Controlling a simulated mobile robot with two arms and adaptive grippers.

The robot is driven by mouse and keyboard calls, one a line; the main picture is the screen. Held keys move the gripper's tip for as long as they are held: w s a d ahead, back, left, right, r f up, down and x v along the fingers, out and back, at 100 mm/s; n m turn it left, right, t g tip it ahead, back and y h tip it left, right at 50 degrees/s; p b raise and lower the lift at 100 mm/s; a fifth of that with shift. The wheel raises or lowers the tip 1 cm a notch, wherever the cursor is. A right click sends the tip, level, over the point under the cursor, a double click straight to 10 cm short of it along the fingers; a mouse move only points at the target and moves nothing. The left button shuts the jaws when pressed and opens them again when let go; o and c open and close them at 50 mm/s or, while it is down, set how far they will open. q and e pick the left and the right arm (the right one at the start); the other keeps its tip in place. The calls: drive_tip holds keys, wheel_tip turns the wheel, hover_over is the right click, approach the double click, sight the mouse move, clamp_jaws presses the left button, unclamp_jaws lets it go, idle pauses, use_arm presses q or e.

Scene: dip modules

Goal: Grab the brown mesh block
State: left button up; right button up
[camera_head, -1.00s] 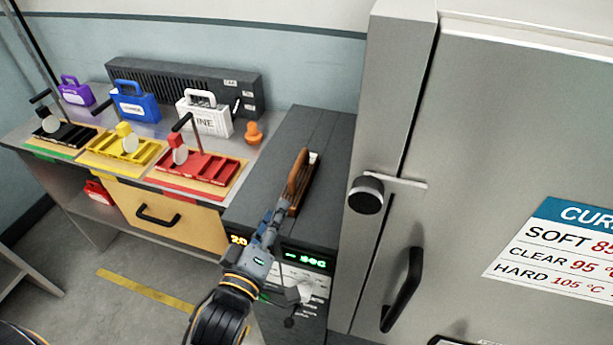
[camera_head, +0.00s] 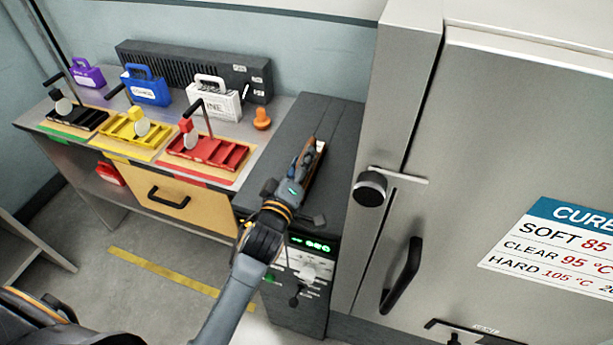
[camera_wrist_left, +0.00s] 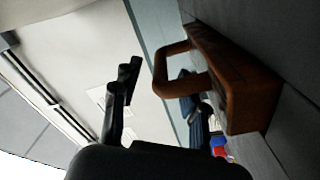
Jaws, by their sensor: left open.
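The brown mesh block (camera_wrist_left: 235,85) shows in the left wrist view as a rusty-brown body with a loop handle on one side. In the head view, a brown edge of it (camera_head: 318,172) shows on top of the dark grey cabinet, mostly hidden behind my left gripper (camera_head: 308,153). My left gripper is open, with its fingers close to the block's handle. In the left wrist view a black finger stands apart from the handle; whether the other finger touches it I cannot tell. My right gripper is not in view.
The dark grey cabinet (camera_head: 336,130) has a green display on its front. A tall grey oven (camera_head: 480,130) with a black handle stands close on its right. On the left, a bench holds black, yellow and red trays (camera_head: 207,151), several handled blocks and an orange knob (camera_head: 262,119).

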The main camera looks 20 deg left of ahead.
use_arm(q)
drive_tip(key=shift+w, duration=0.9)
drive_tip(key=shift+s, duration=0.1)
drive_tip(key=shift+c, duration=0.5)
clamp_jaws()
